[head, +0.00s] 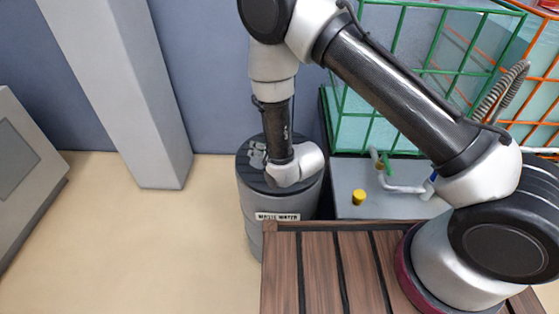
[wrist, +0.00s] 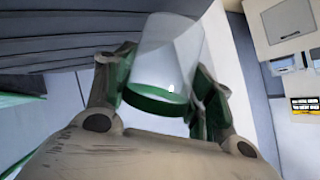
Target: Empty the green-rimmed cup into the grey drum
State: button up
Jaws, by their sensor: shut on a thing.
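The grey drum (head: 284,238), labelled "WASTE WATER", stands on the floor beyond the slatted deck in the head view. My arm reaches down over its dark top, with my gripper (head: 257,154) small and partly hidden by my wrist there. In the wrist view my gripper (wrist: 162,82) is shut on a clear cup with a green band (wrist: 158,101), one finger on each side. The cup looks tilted in that view. I cannot make out any liquid in it. The cup is not clearly visible in the head view.
A grey box with a yellow cap (head: 359,197) and pipe stands right of the drum. Behind it is a green wire cage (head: 333,120). A pale pillar (head: 130,95) stands left. The floor (head: 160,240) between is clear. The wooden deck (head: 315,265) is in front.

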aim_at(252, 164)
jog(key=shift+s+a+r+n+t+h+b, duration=0.2)
jog(key=shift+s+a+n+t+h+b, duration=0.15)
jog(key=shift+s+a+n+t+h, duration=0.5)
jog(key=shift+s+a+f+n+t+h+b, duration=0.25)
jog(key=shift+s+a+f+n+t+b, duration=0.15)
jog(key=shift+s+a+n+t, duration=0.4)
jog(key=shift+a, duration=0.1)
jog(key=shift+n, duration=0.25)
